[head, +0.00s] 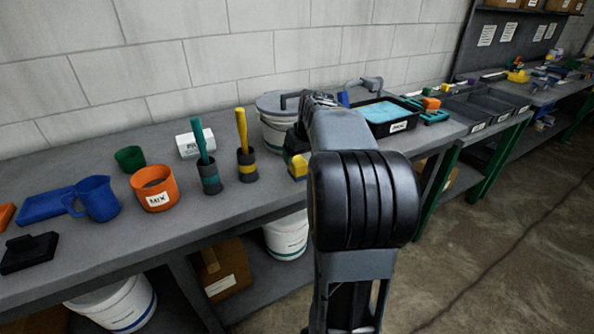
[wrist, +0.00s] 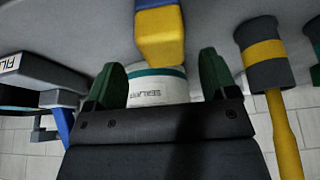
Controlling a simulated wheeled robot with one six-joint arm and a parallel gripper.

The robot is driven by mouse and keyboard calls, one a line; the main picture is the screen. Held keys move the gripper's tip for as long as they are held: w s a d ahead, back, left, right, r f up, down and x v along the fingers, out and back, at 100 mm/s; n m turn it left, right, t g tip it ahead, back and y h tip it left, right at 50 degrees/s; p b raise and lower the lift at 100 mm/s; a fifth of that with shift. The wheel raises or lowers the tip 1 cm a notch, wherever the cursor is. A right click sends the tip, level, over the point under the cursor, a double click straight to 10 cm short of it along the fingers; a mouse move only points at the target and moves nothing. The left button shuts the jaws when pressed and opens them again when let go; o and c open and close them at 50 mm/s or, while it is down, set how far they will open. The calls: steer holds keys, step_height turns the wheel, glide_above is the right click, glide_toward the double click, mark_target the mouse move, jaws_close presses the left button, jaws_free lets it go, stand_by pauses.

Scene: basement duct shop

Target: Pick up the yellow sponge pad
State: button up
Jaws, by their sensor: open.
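The yellow sponge pad (head: 298,168) lies on the grey workbench, partly hidden behind my arm in the head view. In the wrist view, which looks upside down, the yellow pad (wrist: 160,38) has a blue part at the top edge. My gripper (wrist: 160,64) is open, with a green finger on each side. The pad shows in line with the gap between the fingertips, with no visible contact. The gap is empty of anything held. In the head view my gripper is mostly hidden by my arm.
A white bucket (wrist: 158,90) stands behind the pad. A grey holder with a yellow band (head: 247,165) and yellow handle stands close to the left. An orange MIX tub (head: 155,188) and a blue jug (head: 93,198) are farther left. A blue-filled tray (head: 383,112) is right.

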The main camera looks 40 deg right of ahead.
mark_target(298, 161)
steer(key=shift+a+b+x, duration=0.2)
steer(key=shift+b+x, duration=0.15)
steer(key=shift+x, duration=2.7)
steer(key=c, duration=1)
steer(key=shift+r, duration=0.1)
